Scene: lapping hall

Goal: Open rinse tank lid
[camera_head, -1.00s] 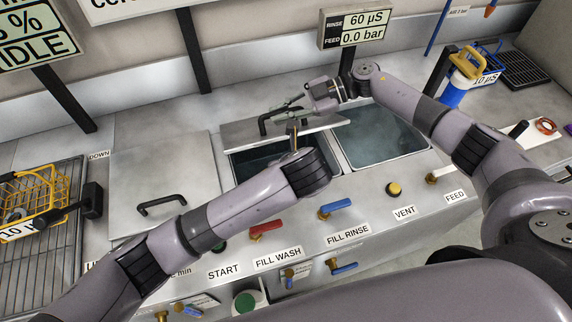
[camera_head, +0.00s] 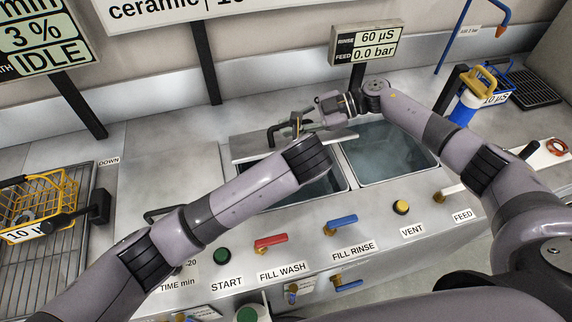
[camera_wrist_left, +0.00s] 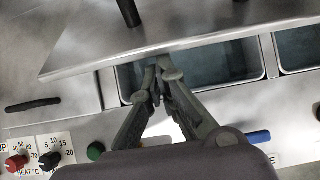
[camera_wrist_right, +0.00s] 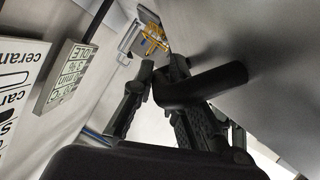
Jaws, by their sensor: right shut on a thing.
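The grey metal lid (camera_head: 252,148) is above the back part of the middle tank (camera_head: 330,184), whose front part shows open with liquid inside. In the left wrist view the lid (camera_wrist_left: 100,58) lies at an angle to the tank rim. My right gripper (camera_head: 300,124) is shut on the lid's black handle (camera_head: 274,134); the handle also shows large in the right wrist view (camera_wrist_right: 205,86). My left gripper (camera_wrist_left: 163,76) has its fingertips together at the lid's front edge, over the tank opening. Whether it touches the lid cannot be told.
The right tank (camera_head: 385,150) is uncovered. A closed panel with a black handle (camera_head: 165,212) is on the left, partly behind my left arm. Red (camera_head: 270,241) and blue (camera_head: 340,224) levers line the front. A yellow basket (camera_head: 38,200) stands left; a blue container (camera_head: 466,106) stands right.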

